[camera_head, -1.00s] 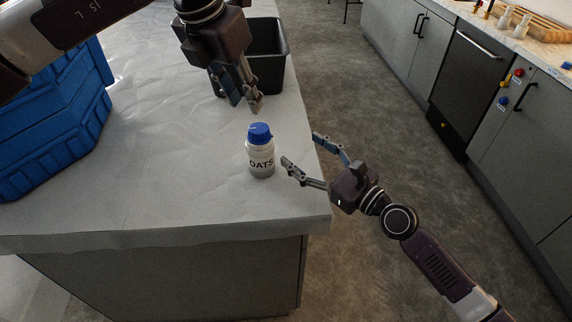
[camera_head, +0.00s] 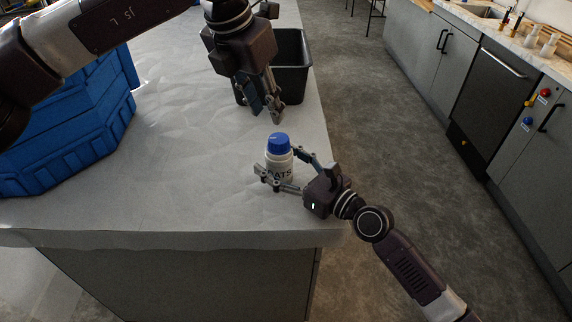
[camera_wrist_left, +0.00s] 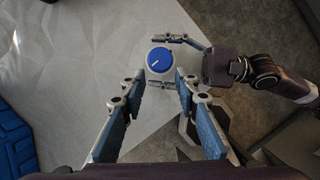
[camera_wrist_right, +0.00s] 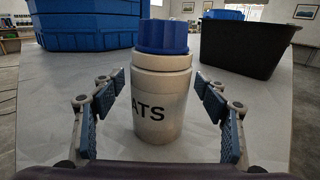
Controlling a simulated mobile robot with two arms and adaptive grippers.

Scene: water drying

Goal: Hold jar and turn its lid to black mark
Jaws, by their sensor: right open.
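The jar (camera_head: 279,165) is white with dark lettering and stands upright near the counter's right edge. Its blue lid (camera_head: 279,143) carries a white line, seen from above in the left wrist view (camera_wrist_left: 160,60). My right gripper (camera_head: 285,178) is open, its fingers on both sides of the jar. In the right wrist view the jar (camera_wrist_right: 158,115) stands between the fingers with gaps on both sides. My left gripper (camera_head: 267,115) points down above and behind the lid, clear of it. Its fingers are apart in the left wrist view (camera_wrist_left: 158,85). I cannot make out the black mark.
A blue crate (camera_head: 75,140) stands on the counter at left. A black bin (camera_head: 292,75) stands behind the jar, near my left gripper. The pale counter (camera_head: 170,185) is clear between crate and jar. The floor lies beyond its right edge.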

